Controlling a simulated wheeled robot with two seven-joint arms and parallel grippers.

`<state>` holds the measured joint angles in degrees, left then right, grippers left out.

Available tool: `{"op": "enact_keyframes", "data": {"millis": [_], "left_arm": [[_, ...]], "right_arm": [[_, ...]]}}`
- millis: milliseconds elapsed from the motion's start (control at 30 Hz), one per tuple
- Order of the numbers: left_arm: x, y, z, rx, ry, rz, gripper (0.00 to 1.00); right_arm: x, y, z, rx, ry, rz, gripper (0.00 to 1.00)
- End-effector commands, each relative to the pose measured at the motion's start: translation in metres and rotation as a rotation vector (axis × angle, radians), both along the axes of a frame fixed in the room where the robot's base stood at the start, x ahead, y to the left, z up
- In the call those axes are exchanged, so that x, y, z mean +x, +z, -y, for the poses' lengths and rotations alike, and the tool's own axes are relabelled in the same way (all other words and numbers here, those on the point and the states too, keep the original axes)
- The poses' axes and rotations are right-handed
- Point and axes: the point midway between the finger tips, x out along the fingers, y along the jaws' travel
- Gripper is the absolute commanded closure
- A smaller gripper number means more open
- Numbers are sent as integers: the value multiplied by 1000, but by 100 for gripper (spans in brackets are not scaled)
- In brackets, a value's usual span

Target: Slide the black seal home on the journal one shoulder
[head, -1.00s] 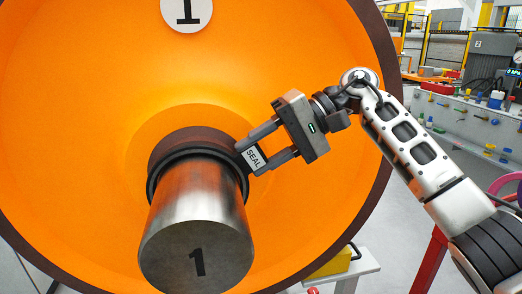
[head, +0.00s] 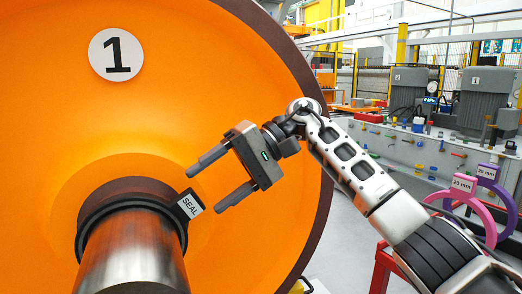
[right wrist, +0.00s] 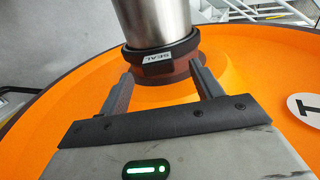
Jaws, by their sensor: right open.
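The black seal (head: 92,217) is a ring around the steel journal one (head: 133,255), at its inner end against the dark brown shoulder (head: 125,188) of the orange wheel. Its tab with the white SEAL label (head: 189,205) sticks out at the upper right. My right gripper (head: 205,188) is open and empty, just right of the tab and apart from it. In the right wrist view the seal (right wrist: 160,58) lies beyond the two spread fingers (right wrist: 165,88), with the label facing me. Whether the seal fully touches the shoulder is hard to tell. My left gripper is not in view.
The orange wheel (head: 60,110) with a white number 1 disc (head: 116,54) fills the left. A grey bench (head: 400,150) with small coloured parts is behind.

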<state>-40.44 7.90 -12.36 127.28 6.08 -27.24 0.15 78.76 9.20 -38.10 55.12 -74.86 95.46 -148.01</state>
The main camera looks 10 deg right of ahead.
Motion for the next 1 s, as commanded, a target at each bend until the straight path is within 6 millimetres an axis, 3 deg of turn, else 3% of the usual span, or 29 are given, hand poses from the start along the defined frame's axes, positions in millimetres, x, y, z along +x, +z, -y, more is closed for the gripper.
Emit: {"op": "enact_keyframes", "data": {"millis": [300,500,1000], "left_arm": [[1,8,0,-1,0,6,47],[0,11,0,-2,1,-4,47],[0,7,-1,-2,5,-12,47]], "right_arm": [[19,43,66,1,-3,0,35],[26,58,91,1,0,0,35],[28,61,100,1,2,1,35]]}}
